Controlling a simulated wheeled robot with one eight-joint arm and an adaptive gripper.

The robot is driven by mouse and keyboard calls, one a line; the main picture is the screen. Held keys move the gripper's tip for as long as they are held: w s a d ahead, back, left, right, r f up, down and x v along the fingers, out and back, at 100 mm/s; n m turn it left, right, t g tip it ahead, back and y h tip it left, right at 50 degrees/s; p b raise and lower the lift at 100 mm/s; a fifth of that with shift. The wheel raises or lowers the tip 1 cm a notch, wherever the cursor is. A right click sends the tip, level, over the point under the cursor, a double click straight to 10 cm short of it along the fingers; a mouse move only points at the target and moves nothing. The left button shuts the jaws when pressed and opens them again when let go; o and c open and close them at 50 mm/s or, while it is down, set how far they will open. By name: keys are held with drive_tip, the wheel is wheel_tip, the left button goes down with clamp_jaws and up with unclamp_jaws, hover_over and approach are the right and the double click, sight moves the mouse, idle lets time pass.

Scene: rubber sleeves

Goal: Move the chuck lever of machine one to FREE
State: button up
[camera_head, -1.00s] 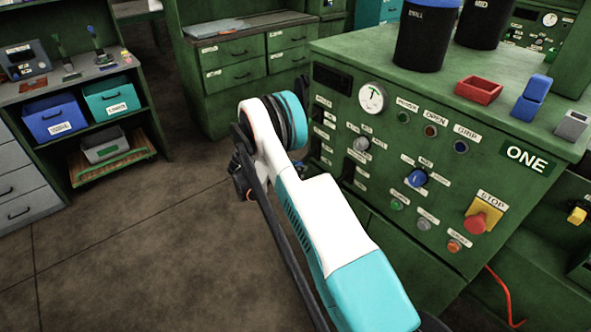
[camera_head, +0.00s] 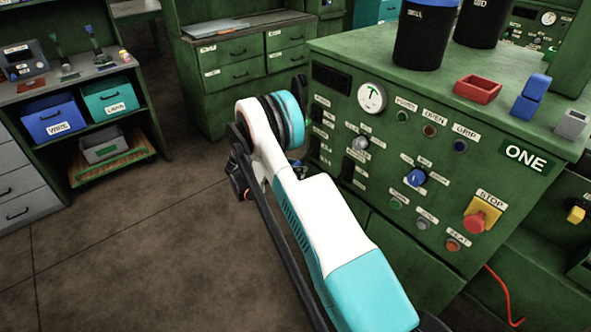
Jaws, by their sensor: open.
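Machine one is the green cabinet with the ONE sign (camera_head: 525,158) on its front. Its sloping panel carries a dial gauge (camera_head: 371,97), lamps labelled OPEN (camera_head: 429,131) and GRIP (camera_head: 460,146), a grey knob (camera_head: 360,143), and a blue knob (camera_head: 415,178) with small labels around it. Dark slots sit at the panel's left, partly behind my arm. I cannot make out a FREE label or tell which part is the chuck lever. My white and teal arm stands in front of the cabinet's left side.
A red stop button (camera_head: 477,222) on a yellow plate sits at the panel's lower right. A shelf with a blue box (camera_head: 55,121) stands left. The floor between is clear.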

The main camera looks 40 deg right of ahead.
drive_tip(key=v, duration=1.1)
drive_tip(key=shift+a+r, duration=0.1)
drive_tip(key=shift+r, duration=0.05)
drive_tip(key=s+a+r+m+t+y, duration=0.1)
drive_tip(key=s+a+r+m+y, duration=0.2)
drive_tip(key=r, duration=0.4)
drive_tip(key=s+a+r+m+t+y, duration=0.15)
drive_tip(key=s+r, duration=0.25)
drive_tip(key=r, duration=0.4)
drive_tip(key=s+a+r+m+t+y, duration=0.1)
drive_tip(key=s+a+r+m, duration=0.25)
drive_tip(key=r, duration=0.35)
drive_tip(key=s+a+r+m+t+y, duration=0.1)
drive_tip(key=s+a+m, duration=0.4)
drive_tip(key=s, duration=0.7)
drive_tip(key=s+a+r+m+t+y, duration=0.2)
drive_tip(key=s+a+m+y, duration=0.4)
drive_tip(key=s, duration=0.6)
drive_tip(key=shift+a+r+t, duration=0.25)
drive_tip(key=shift+a+t, duration=0.35)
drive_tip(key=shift+t, duration=0.15)
